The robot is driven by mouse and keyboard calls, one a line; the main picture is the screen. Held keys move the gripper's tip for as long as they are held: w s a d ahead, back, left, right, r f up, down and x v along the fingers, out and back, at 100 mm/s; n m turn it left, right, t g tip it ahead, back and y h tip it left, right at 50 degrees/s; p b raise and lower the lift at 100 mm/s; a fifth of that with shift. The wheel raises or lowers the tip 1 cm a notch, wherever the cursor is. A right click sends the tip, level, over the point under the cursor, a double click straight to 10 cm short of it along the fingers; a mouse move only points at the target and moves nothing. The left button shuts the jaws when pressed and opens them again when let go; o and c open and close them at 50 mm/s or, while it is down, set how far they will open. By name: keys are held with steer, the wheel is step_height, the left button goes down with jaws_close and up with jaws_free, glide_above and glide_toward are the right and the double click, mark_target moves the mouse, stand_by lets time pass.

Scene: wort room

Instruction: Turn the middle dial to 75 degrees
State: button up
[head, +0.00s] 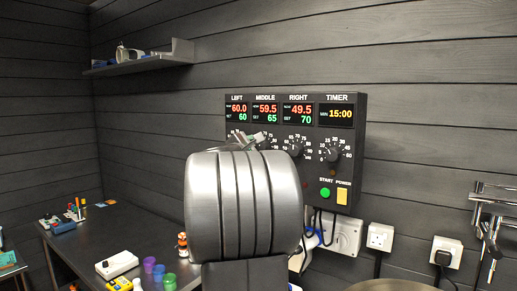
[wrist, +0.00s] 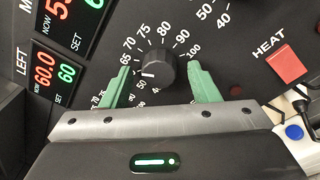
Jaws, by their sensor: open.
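The dark panel (head: 361,140) on the wall has a display for each of the left, middle and right dials. The middle display (head: 265,112) reads now 59.5, set 65. My gripper (head: 258,138) is at the panel, and my arm hides much of the lower panel. In the wrist view my gripper (wrist: 160,84) is open, with its green fingers on either side of the black middle dial (wrist: 160,67). I see gaps between the fingers and the knob. The left dial is hidden.
The right dial (head: 296,148) and timer dial (head: 332,154) are close by. A red HEAT button (wrist: 291,64) sits near the right finger. Below are a green start button (head: 325,192) and yellow power switch (head: 342,191). A bench (head: 85,240) with small items stands left.

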steer(key=shift+c, duration=0.4)
steer(key=c, duration=0.9)
steer(key=shift+f+m+b, duration=0.2)
steer(key=shift+m+b, duration=0.1)
steer(key=shift+b, duration=0.5)
steer(key=m+b, duration=0.9)
steer(key=b, duration=0.5)
steer(key=shift+w+a+f+h, duration=0.1)
steer(key=shift+h, duration=0.2)
steer(key=shift+r+m+b, duration=0.2)
steer(key=shift+m+b, duration=0.85)
steer(key=shift+m, duration=0.45)
